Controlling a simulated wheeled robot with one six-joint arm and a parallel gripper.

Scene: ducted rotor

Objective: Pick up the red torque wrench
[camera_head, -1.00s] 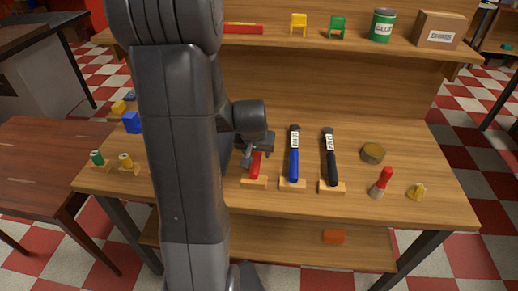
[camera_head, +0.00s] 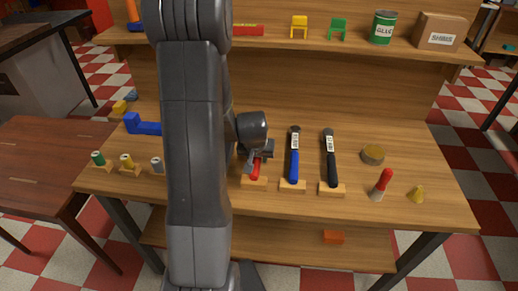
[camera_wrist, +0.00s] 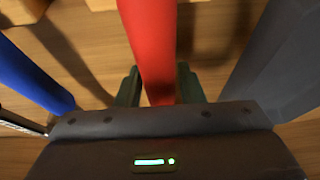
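The red torque wrench has a red handle (camera_head: 256,171) and stands at a small wooden block (camera_head: 254,182) on the workbench. My gripper (camera_head: 257,160) is right at the upper handle and covers the rest of the wrench in the head view. In the wrist view the red handle (camera_wrist: 150,45) runs between the two dark fingertips of my gripper (camera_wrist: 158,82), one on each side. The fingers look very close to the handle. I cannot tell whether they press on it. The lower end in that view goes out of sight behind the gripper body.
A blue-handled tool (camera_head: 294,160) stands close to the right of the wrench, with a black-handled one (camera_head: 330,160) beyond it. A red-handled piece (camera_head: 382,183), a round tin (camera_head: 373,154) and a yellow cone (camera_head: 416,194) are farther right. A shelf (camera_head: 350,52) runs behind.

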